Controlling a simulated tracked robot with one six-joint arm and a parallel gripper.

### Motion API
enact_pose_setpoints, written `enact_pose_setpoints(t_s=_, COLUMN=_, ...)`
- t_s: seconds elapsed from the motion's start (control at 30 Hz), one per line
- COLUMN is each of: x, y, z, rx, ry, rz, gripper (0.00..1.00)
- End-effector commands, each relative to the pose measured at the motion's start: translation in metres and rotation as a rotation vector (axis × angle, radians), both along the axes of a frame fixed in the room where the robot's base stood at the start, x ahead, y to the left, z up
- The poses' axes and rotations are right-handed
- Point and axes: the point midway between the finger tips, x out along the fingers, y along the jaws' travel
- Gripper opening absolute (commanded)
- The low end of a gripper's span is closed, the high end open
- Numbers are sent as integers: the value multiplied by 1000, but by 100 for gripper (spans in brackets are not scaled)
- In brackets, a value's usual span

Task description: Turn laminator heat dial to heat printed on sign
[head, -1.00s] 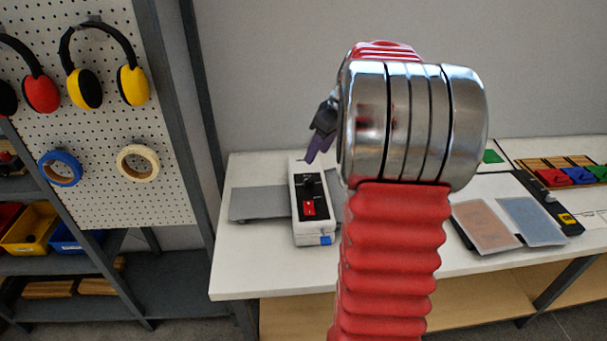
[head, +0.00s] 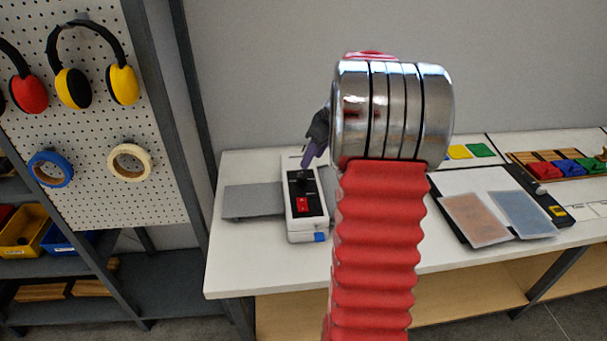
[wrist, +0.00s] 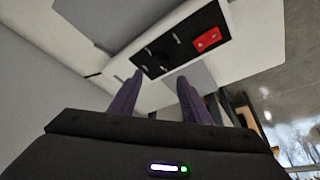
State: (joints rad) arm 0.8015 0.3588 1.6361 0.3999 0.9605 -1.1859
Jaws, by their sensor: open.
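The laminator (head: 291,222) is a white box with a black control panel on the white table, with a grey sheet (head: 250,202) at its left. The dark heat dial (head: 303,178) sits on the panel behind a red switch (head: 303,205). My gripper (head: 313,153) has purple fingers and hangs just above the far end of the panel, partly hidden by my arm. In the wrist view the open fingers (wrist: 160,88) point at the panel, with the dial (wrist: 157,58) beyond them and the red switch (wrist: 207,40) farther right. I cannot read the dial's setting. I cannot make out a sign.
A black trimmer-like board (head: 470,182) with two sheets lies at the right of the table. Coloured blocks in a wooden rack (head: 525,160) stand behind it. A pegboard (head: 110,205) with ear defenders and tape rolls is at the left. The table front is clear.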

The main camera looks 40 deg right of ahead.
Motion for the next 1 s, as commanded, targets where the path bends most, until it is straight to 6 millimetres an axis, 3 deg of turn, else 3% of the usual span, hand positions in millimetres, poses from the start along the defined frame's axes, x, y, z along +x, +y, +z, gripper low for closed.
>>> enact_pose_setpoints(t_s=0.53, x=30, y=6, z=-76, rx=1, ry=2, rz=1, gripper=43)
enact_pose_setpoints(t_s=1.0, x=36, y=8, z=-87, rx=1, ry=0, rz=1, gripper=43)
